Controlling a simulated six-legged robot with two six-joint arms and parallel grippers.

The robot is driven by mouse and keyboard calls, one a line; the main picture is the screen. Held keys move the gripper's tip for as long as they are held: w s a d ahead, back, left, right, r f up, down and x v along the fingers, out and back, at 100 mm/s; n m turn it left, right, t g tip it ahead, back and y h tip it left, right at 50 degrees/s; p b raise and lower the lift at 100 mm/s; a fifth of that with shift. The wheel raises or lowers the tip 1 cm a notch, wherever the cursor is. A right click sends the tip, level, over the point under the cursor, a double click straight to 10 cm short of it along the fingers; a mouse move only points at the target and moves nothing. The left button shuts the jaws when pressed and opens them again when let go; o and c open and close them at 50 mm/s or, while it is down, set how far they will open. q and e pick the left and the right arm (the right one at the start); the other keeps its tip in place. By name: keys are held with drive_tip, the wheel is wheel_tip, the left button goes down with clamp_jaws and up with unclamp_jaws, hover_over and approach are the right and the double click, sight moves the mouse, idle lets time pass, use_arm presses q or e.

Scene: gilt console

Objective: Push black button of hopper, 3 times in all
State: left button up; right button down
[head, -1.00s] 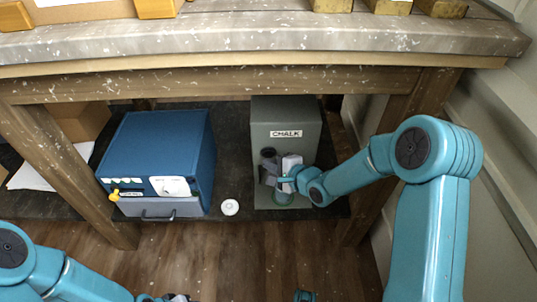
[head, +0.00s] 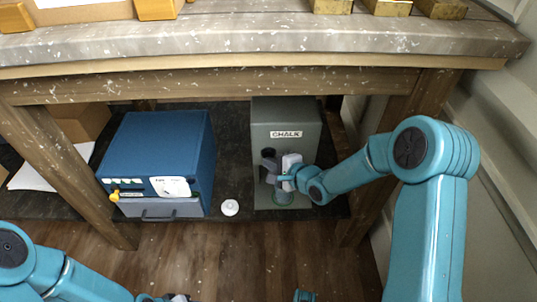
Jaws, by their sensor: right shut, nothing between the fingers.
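The hopper is a grey-green box (head: 285,112) with a white CHALK label, standing on the dark lower shelf under the table. A dark round part (head: 268,153) shows on its front, left of my gripper; I cannot tell whether this is the black button. My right gripper (head: 272,178) is at the hopper's front, shut and empty. Its own body hides part of that front, and I cannot tell whether its tips touch it. A green round piece (head: 284,197) shows at the hopper's base. My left gripper (head: 165,298) is at the bottom edge, mostly cut off, and its jaws are unclear.
A blue box (head: 160,140) with a grey drawer and a yellow knob stands left of the hopper. A small white round object (head: 230,207) lies between them. The tabletop (head: 260,40) overhangs the shelf, and wooden legs (head: 70,180) flank it.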

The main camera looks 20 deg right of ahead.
drive_tip(key=shift+w+d, duration=0.1)
drive_tip(key=shift+w, duration=0.4)
idle(0.6)
drive_tip(key=shift+s, duration=0.1)
drive_tip(key=shift+s+a, duration=0.2)
drive_tip(key=shift+s, duration=0.5)
drive_tip(key=shift+s+a, duration=0.25)
drive_tip(key=shift+s, duration=0.55)
drive_tip(key=shift+s+a, duration=0.2)
drive_tip(key=shift+s, duration=0.6)
drive_tip(key=shift+s+a, duration=0.25)
drive_tip(key=shift+s, duration=0.55)
drive_tip(key=shift+f, duration=0.1)
idle(0.8)
